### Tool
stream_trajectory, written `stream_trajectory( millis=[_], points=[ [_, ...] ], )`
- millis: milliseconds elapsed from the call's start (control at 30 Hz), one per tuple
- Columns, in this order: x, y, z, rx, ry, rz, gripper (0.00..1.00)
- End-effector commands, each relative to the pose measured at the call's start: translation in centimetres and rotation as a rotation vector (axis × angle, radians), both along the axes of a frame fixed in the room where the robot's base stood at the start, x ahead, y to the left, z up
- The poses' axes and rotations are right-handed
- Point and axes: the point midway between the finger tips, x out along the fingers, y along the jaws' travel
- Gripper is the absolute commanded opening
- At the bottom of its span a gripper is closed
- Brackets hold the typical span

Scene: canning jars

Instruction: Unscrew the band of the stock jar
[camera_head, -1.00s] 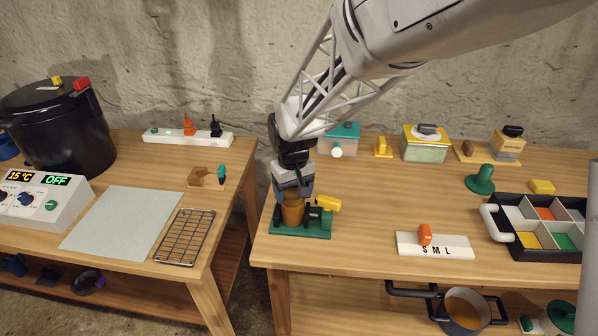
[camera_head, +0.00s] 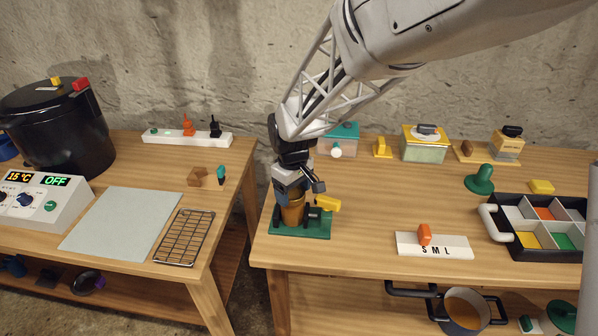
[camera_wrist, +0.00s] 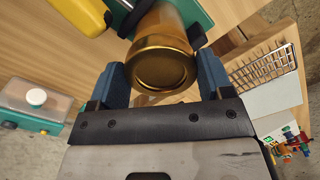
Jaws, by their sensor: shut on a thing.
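The stock jar (camera_head: 292,215) is amber-brown and stands upright on a green clamp base (camera_head: 317,235) with a yellow handle (camera_head: 328,203). In the wrist view the jar's gold band and lid (camera_wrist: 162,68) face the camera. My gripper (camera_head: 290,195) is over the top of the jar. Its two blue fingers (camera_wrist: 162,84) lie on either side of the band, shut on it. The head view hides most of the band behind the gripper.
A white S M L board (camera_head: 435,246) with an orange knob lies to the right. A black divided tray (camera_head: 513,243) is farther right. A wire rack (camera_head: 185,237) and a pale mat (camera_head: 128,228) lie on the left table, across a gap.

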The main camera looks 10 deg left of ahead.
Motion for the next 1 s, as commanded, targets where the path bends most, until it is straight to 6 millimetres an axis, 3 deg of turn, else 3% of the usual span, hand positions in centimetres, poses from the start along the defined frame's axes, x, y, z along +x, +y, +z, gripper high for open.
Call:
stream_trajectory(
  millis=[300, 767, 1000],
  points=[
    [0.0, -0.1, -0.2, -0.001, 0.004, 0.22, 0.45],
    [0.01, -0.11, -0.2, -0.001, 0.004, 0.259, 0.45],
    [0.05, -0.11, -0.21, -0.001, 0.004, 0.365, 0.45]
  ],
)
